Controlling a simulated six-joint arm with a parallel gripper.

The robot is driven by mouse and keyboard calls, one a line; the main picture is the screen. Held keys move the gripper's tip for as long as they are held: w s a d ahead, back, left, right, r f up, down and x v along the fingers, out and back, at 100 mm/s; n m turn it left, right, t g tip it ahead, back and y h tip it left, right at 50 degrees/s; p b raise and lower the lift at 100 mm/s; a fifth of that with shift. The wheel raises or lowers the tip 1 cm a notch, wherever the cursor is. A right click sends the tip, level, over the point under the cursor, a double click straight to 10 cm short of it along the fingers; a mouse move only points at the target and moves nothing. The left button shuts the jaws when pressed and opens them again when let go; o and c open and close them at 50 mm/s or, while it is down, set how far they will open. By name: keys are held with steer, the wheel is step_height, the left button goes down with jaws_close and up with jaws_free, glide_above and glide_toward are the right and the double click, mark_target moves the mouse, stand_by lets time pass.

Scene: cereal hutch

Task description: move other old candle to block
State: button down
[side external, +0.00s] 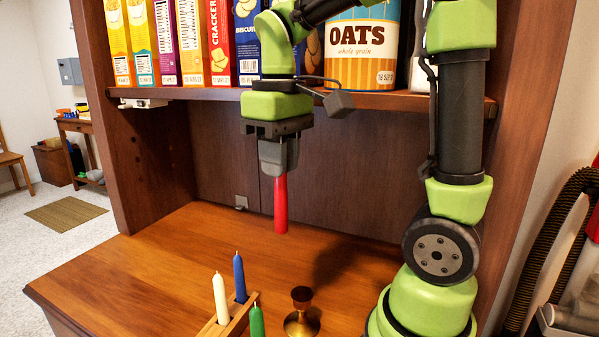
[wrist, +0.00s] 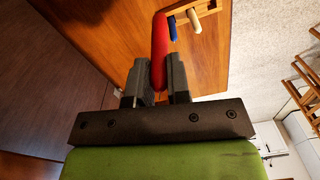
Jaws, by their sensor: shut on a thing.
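My gripper (side external: 279,168) is shut on a red candle (side external: 281,205), which hangs upright above the hutch counter. In the wrist view the red candle (wrist: 159,50) sits between the two fingers (wrist: 154,82). The wooden block (side external: 232,322) stands at the front of the counter. A cream candle (side external: 220,298), a blue candle (side external: 240,277) and a green candle (side external: 257,321) stand upright at it. A brass candle holder (side external: 301,314) stands to the right of the block, with no candle in it. The block's lower part is cut off by the picture edge.
A shelf (side external: 400,101) above the counter carries several cereal and cracker boxes (side external: 166,42) and an oats canister (side external: 362,48), close to my arm. The left of the counter (side external: 130,275) is clear. A dark hose (side external: 545,240) stands at the right.

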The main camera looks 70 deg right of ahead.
steer(key=w+a+n, duration=0.5)
steer(key=w+a, duration=0.4)
steer(key=a, duration=0.3)
step_height(320, 180, down, 17)
steer(key=shift+s+r, duration=0.15)
steer(key=shift+s, duration=0.05)
steer(key=shift+d+f, duration=0.1)
steer(key=shift+f, duration=1.6)
stand_by(0.7)
steer(key=c, duration=0.7)
jaws_free()
steer(key=shift+r, duration=0.1)
